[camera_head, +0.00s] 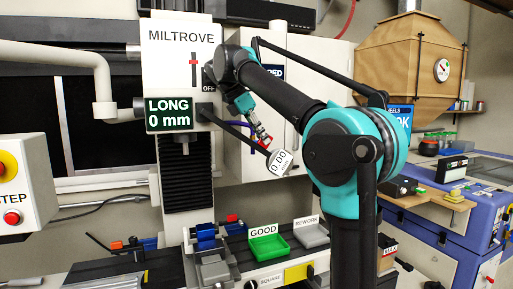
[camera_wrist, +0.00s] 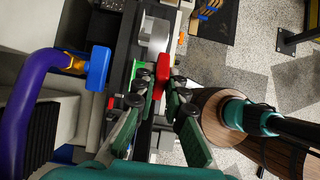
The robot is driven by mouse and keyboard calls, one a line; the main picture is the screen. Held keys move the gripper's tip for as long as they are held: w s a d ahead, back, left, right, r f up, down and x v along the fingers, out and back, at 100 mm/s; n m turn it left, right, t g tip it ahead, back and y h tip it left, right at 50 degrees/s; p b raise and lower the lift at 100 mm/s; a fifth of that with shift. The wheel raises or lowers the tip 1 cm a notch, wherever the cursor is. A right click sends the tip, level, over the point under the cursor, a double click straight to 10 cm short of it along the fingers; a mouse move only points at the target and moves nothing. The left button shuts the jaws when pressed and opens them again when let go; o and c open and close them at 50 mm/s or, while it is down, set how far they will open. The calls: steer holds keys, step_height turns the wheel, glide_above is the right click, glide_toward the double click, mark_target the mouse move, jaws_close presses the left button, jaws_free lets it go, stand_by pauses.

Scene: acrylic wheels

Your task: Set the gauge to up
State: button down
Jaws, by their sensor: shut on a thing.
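The gauge (camera_head: 280,162) is a white round dial reading 0.00. It sits at the lower right end of a dark bar (camera_head: 238,136) that slopes down from the grey machine column. My gripper (camera_head: 262,140) is just above and left of the dial. In the wrist view my gripper (camera_wrist: 161,92) is shut on a red part (camera_wrist: 163,72). Whether the two are joined is hard to tell.
The MILTROVE machine (camera_head: 182,45) has a slider marked OFF and a LONG 0 mm display (camera_head: 169,114). A green GOOD tray (camera_head: 268,246) and a grey REWORK tray (camera_head: 311,235) stand below the gauge. A purple pipe with a blue end (camera_wrist: 98,68) lies left of my gripper.

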steer(key=shift+w+d+r+h, duration=0.1)
steer(key=shift+d+r+h, duration=0.15)
steer(key=shift+r, duration=0.2)
steer(key=shift+d+r+h, duration=0.1)
steer(key=shift+r+h, duration=0.15)
steer(key=shift+r, duration=0.2)
steer(key=c, duration=1.6)
jaws_free()
steer(key=shift+o, duration=0.2)
step_height(320, 180, up, 9)
steer(key=shift+r, duration=0.5)
